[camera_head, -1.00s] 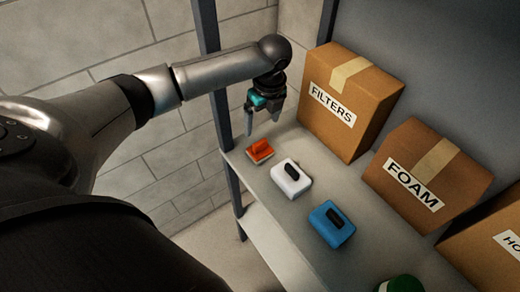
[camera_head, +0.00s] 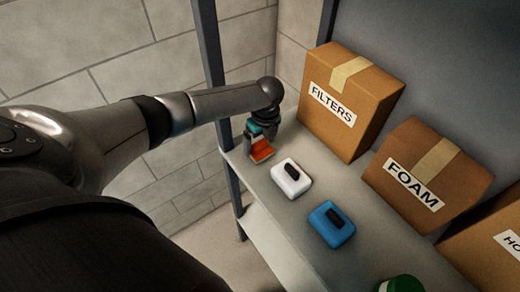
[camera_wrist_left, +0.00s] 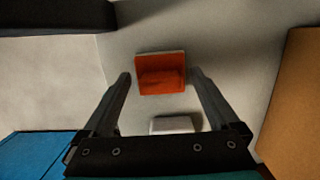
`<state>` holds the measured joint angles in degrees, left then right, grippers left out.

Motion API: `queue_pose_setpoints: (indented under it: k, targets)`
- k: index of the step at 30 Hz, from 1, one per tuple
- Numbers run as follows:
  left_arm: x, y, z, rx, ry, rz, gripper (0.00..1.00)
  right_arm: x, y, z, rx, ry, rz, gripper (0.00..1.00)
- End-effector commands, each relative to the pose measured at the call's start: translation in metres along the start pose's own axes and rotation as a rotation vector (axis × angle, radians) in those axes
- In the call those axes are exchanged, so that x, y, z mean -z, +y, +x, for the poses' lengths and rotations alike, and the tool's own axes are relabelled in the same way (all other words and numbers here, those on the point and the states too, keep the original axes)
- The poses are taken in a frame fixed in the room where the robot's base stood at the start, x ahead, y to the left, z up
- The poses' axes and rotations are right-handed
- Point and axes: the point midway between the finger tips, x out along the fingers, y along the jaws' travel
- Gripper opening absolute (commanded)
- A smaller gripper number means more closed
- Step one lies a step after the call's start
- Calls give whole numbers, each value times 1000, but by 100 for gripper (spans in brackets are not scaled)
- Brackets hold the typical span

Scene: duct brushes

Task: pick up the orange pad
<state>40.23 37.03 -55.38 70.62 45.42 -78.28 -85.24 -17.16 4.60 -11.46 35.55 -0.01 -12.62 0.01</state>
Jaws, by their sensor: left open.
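The orange pad (camera_head: 261,151) lies on the shelf at its left end, partly hidden by my left gripper in the head view. In the left wrist view the orange pad (camera_wrist_left: 161,73) shows a pale edge and lies ahead, between the lines of the two fingers. My left gripper (camera_head: 258,156) is over the pad, pointing down. In the wrist view its fingers (camera_wrist_left: 161,76) are wide apart, one on each side of the pad, with gaps between. Whether the fingertips are down at the pad's height is hard to tell. My right gripper is not in view.
On the shelf (camera_head: 268,193), a white pad (camera_head: 291,178) with a black handle lies close by, then a blue pad (camera_head: 331,224). Cardboard boxes marked FILTERS (camera_head: 350,101) and FOAM (camera_head: 427,176) stand behind. A grey post (camera_head: 213,70) rises at the shelf's left end.

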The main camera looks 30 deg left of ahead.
Motion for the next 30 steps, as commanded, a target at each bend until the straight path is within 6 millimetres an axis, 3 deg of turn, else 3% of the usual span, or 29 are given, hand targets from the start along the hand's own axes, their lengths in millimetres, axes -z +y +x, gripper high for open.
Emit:
queue_pose_setpoints:
  k: [4,27,30]
  targets:
    - [0,0,0,0,0,0,93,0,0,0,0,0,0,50]
    - [0,0,-1,0,0,-1,6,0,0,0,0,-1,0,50]
    - [0,0,-1,0,0,-1,3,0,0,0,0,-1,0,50]
